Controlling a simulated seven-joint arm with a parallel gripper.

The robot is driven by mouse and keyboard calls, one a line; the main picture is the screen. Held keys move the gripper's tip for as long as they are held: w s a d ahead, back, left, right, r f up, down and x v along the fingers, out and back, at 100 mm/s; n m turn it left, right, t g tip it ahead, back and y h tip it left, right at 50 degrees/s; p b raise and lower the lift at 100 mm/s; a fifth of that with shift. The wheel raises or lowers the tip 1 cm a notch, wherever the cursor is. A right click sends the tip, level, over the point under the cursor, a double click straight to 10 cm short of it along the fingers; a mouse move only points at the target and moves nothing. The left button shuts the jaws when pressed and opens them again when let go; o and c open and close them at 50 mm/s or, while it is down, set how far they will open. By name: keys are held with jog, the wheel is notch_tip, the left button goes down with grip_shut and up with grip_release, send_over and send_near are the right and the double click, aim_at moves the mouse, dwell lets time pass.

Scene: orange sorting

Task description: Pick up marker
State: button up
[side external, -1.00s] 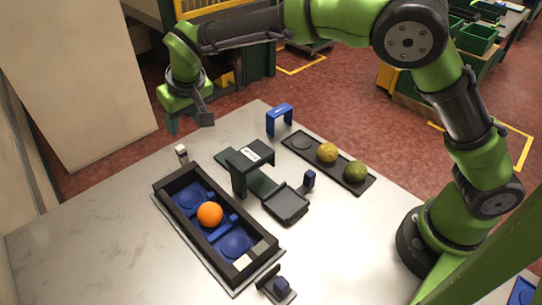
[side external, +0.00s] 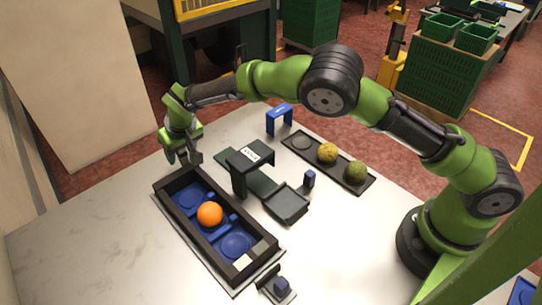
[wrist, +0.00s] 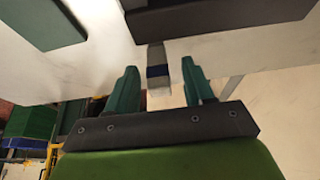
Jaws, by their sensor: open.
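The marker (wrist: 157,62) is a small upright-looking piece with a grey part, a dark blue band and a pale part. It shows in the wrist view between the tips of my gripper (wrist: 160,70), with a gap on both sides. My gripper is open. In the side external view my gripper (side external: 183,158) is low at the far left corner of the black tray (side external: 176,219). There the marker is mostly hidden by the fingers, and I cannot tell contact.
An orange (side external: 210,214) sits in the black tray, close to my gripper. A dark stand (side external: 240,178) is to the right. A black strip (side external: 342,178) holds a yellow fruit (side external: 327,153) and a green fruit (side external: 356,171). A blue arch (side external: 280,116) stands behind. The table's left front is clear.

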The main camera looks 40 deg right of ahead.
jog(key=shift+x, duration=0.95)
grip_shut()
jog(key=shift+r, duration=0.1)
